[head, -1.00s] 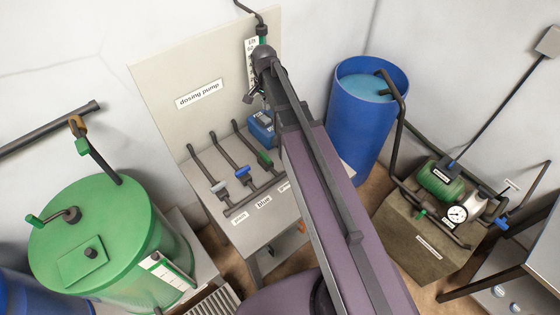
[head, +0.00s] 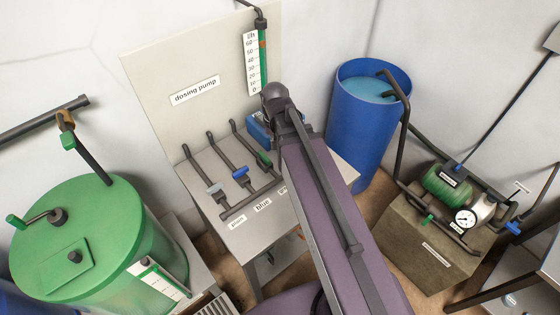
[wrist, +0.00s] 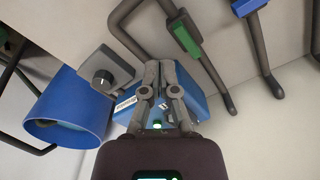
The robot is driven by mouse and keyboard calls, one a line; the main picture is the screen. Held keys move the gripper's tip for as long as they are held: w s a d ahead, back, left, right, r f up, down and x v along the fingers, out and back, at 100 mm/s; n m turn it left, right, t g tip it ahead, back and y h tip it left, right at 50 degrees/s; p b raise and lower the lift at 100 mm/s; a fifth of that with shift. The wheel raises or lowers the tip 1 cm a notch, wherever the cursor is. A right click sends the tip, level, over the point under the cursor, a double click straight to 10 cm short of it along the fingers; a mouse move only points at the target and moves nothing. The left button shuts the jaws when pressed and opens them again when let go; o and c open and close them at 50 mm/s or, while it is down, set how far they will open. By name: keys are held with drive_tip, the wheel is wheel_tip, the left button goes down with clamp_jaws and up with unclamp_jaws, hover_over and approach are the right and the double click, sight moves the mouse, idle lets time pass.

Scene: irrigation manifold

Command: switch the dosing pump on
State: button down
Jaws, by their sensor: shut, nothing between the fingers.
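The dosing pump is a blue box (head: 257,130) on the grey bench, below the board labelled "dosing pump" (head: 195,91). My arm's end covers its right part in the head view. In the wrist view the blue box (wrist: 202,106) lies behind my fingers, with a small green round spot low on it. A grey plate with a black knob (wrist: 102,78) shows just left of my fingertips. My gripper (wrist: 159,66) is shut and empty, in front of the box. I cannot tell whether it touches anything.
Pipes with grey (head: 214,189), blue (head: 240,174) and green (head: 264,158) valve handles stand left of my arm. A scaled tube (head: 252,65) hangs on the board. A blue barrel (head: 362,140) is right; a green tank (head: 85,245) is left.

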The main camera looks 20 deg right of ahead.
drive_tip(key=shift+s+f+n+b, duration=0.3)
drive_tip(key=shift+s+f+n, duration=0.15)
drive_tip(key=shift+s, duration=0.3)
drive_tip(key=shift+s+f+n+b, duration=0.35)
drive_tip(key=shift+s+n, duration=0.05)
drive_tip(key=shift+s, duration=0.4)
drive_tip(key=shift+s+f+n+b, duration=0.3)
drive_tip(key=shift+s+f+n, duration=0.15)
drive_tip(key=shift+s, duration=0.3)
drive_tip(key=shift+s, duration=0.15)
